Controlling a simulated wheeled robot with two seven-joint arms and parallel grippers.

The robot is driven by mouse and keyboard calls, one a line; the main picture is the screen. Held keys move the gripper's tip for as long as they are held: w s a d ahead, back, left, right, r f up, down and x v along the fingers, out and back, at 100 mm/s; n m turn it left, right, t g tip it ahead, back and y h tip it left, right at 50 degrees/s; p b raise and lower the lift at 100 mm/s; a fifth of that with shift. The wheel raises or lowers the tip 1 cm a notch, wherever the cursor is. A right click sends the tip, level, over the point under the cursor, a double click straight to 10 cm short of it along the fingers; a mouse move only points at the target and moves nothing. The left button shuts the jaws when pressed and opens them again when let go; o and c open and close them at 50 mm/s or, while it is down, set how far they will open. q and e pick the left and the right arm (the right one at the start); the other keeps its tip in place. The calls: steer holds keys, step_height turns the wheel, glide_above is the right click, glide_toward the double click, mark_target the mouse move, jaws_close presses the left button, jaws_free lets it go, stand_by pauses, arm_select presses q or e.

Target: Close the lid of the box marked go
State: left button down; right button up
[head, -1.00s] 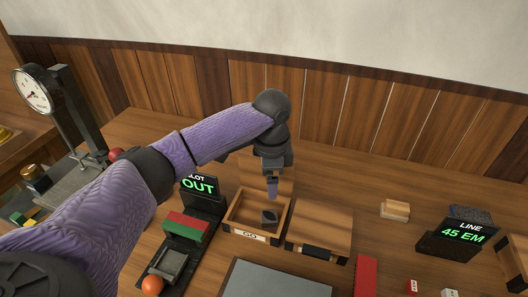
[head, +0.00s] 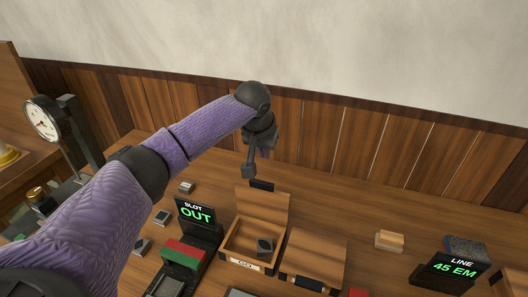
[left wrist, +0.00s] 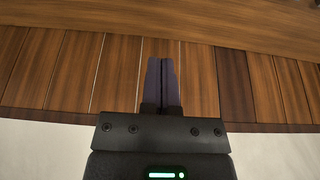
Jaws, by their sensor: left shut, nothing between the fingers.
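The wooden box marked GO (head: 240,264) stands on the table in the lower middle of the head view. Its lid (head: 262,208) is open and stands up at the back, with a dark handle (head: 262,185) on its top edge. A dark block (head: 265,247) lies inside the box. My left gripper (head: 265,153) is above and behind the lid in the head view, apart from it. Its purple fingers are partly hidden there. In the left wrist view the fingers (left wrist: 163,62) are shut together and empty, against table and wall panels. My right gripper is not in view.
A second wooden box (head: 316,255) with its lid down stands right beside the GO box. A SLOT OUT sign (head: 196,213) and a red and green block (head: 183,252) are on the left.

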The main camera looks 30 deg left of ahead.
mark_target(262, 202)
arm_select(q)
steer(key=shift+s+d+f, duration=0.1)
steer(key=shift+s+f, duration=0.25)
steer(key=shift+f, duration=0.55)
steer(key=shift+s+d+f, duration=0.1)
steer(key=shift+s+f, duration=0.2)
steer(key=shift+f, duration=0.65)
steer(key=shift+s+d+f, duration=0.1)
steer(key=shift+s+f, duration=0.25)
steer(key=shift+f, duration=0.55)
